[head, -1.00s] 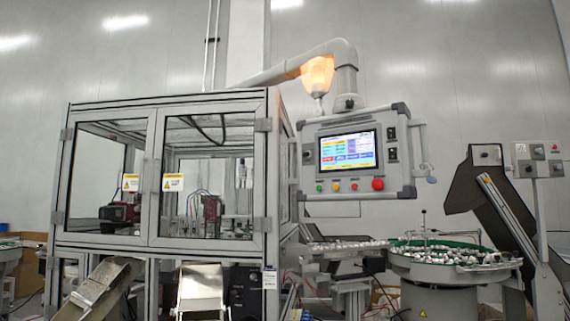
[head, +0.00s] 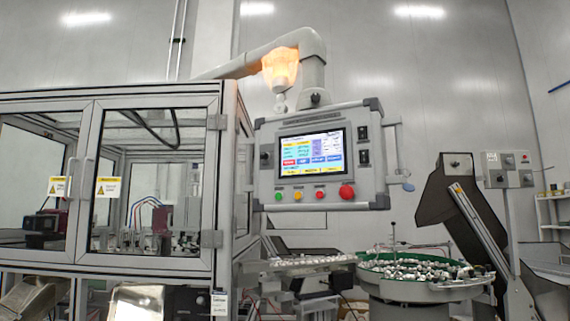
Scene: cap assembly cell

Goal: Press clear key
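The control panel (head: 374,187) hangs from a grey arm pipe right of centre in the head view. Its lit touchscreen (head: 312,151) shows rows of coloured fields and keys; the lettering is too small to read, so I cannot tell which is the clear key. Below the screen is a row of physical buttons: a green button (head: 278,196), a yellow button (head: 298,195), a small red button (head: 320,194) and a large red button (head: 346,191). Neither of my grippers is in view.
A framed glass machine enclosure (head: 150,188) fills the left. A lit orange lamp (head: 280,70) is above the panel. A bowl feeder with a green rim (head: 385,262) stands below right, beside a dark hopper conveyor (head: 440,205). A post-mounted button box (head: 507,170) stands further right.

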